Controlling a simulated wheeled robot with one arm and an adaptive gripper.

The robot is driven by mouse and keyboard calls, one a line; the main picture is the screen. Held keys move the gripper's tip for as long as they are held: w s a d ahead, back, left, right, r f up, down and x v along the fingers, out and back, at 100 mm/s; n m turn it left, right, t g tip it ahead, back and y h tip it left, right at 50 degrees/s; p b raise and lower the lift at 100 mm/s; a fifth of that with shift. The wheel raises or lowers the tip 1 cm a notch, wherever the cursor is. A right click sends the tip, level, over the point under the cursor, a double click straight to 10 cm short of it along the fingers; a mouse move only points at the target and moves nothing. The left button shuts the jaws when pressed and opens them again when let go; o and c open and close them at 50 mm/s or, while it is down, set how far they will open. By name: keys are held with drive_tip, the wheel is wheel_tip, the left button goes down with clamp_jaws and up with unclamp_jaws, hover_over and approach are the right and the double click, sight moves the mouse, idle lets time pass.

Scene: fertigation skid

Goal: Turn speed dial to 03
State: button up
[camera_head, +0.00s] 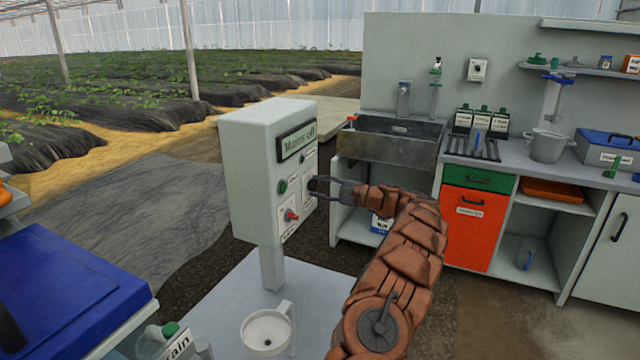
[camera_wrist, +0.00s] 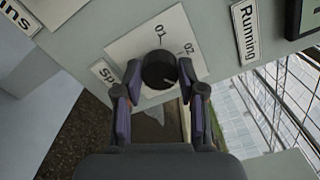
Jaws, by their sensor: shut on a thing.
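The speed dial (camera_wrist: 158,68) is a round black knob on a white plate (camera_wrist: 126,46) on the control box (camera_head: 251,175). The wrist view shows "01" above it and "02" to its upper right; other markings are hidden or out of frame. A short pale mark shows at the dial's lower right edge. My gripper (camera_wrist: 160,78) is shut on the dial, with one finger on each side. In the head view my gripper (camera_head: 322,187) reaches the box's front from the right and hides the dial.
The box has a "Mixing off" display (camera_head: 297,142), a green button (camera_head: 282,187) and a red button (camera_head: 291,215). A white jug (camera_head: 267,332) stands below. A sink (camera_head: 386,140) and counter with bottles (camera_head: 480,122) stand behind my arm.

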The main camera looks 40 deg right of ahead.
drive_tip(key=shift+m, duration=0.5)
drive_tip(key=o, duration=1.1)
drive_tip(key=shift+o, duration=0.2)
drive_tip(key=v, duration=1.2)
